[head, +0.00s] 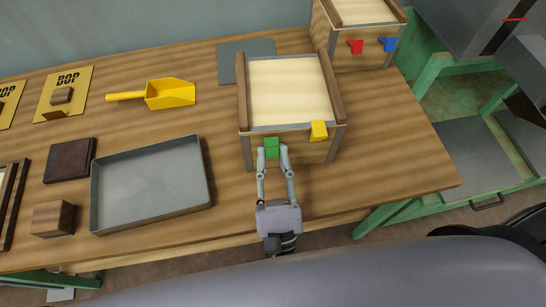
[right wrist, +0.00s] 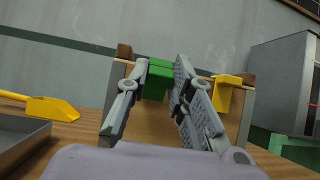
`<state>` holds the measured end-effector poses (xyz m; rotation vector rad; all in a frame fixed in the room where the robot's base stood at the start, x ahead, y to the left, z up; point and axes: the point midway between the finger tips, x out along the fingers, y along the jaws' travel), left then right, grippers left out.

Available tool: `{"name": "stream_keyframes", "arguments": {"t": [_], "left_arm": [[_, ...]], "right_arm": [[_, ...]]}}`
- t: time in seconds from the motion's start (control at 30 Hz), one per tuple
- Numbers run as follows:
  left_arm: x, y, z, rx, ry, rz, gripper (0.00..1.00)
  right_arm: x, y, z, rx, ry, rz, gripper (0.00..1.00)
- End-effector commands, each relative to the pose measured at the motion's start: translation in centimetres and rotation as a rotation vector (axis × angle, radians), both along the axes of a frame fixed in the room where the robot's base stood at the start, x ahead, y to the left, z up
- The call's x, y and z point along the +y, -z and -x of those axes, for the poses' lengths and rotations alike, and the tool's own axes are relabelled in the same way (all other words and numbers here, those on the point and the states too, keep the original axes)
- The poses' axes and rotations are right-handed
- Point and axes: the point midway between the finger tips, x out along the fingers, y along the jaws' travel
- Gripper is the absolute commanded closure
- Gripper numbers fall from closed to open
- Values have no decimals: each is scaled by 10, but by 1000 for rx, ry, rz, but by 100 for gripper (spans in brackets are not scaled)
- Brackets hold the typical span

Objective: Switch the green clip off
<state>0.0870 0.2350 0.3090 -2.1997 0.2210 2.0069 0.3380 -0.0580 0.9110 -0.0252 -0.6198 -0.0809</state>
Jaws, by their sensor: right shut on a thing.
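The green clip (head: 271,148) sits on the front face of a wooden drum sorter box (head: 241,121), near its left side. A yellow clip (head: 318,131) is on the same face to the right. My right gripper (head: 273,160) is at the green clip with its two fingers on either side, shut on it. In the right wrist view the green clip (right wrist: 157,80) shows between the fingers (right wrist: 160,90), with the yellow clip (right wrist: 227,90) to the right, clear of them. The lower part of the green clip is partly hidden by the fingers. My left gripper is not in view.
A second box (head: 357,61) with red (head: 355,46) and blue (head: 388,44) clips stands behind at the right. A grey tray (head: 208,172), a yellow scoop (head: 170,93) and wooden blocks (head: 52,218) lie to the left. The table is clear right of the near box.

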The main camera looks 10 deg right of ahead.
Motion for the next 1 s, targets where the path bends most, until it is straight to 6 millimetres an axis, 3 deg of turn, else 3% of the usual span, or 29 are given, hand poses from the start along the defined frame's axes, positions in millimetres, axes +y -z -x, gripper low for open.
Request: {"name": "stream_keyframes", "arguments": {"t": [0.1,0.13,0.4,0.77,1.0], "left_arm": [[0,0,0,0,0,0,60],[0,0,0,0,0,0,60],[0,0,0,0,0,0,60],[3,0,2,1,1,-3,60],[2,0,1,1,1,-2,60]], "right_arm": [[0,0,0,0,-1,1,100],[0,0,0,0,-1,1,77],[0,0,0,1,-1,0,59],[0,2,2,2,0,1,58],[3,25,32,5,-2,4,58]]}}
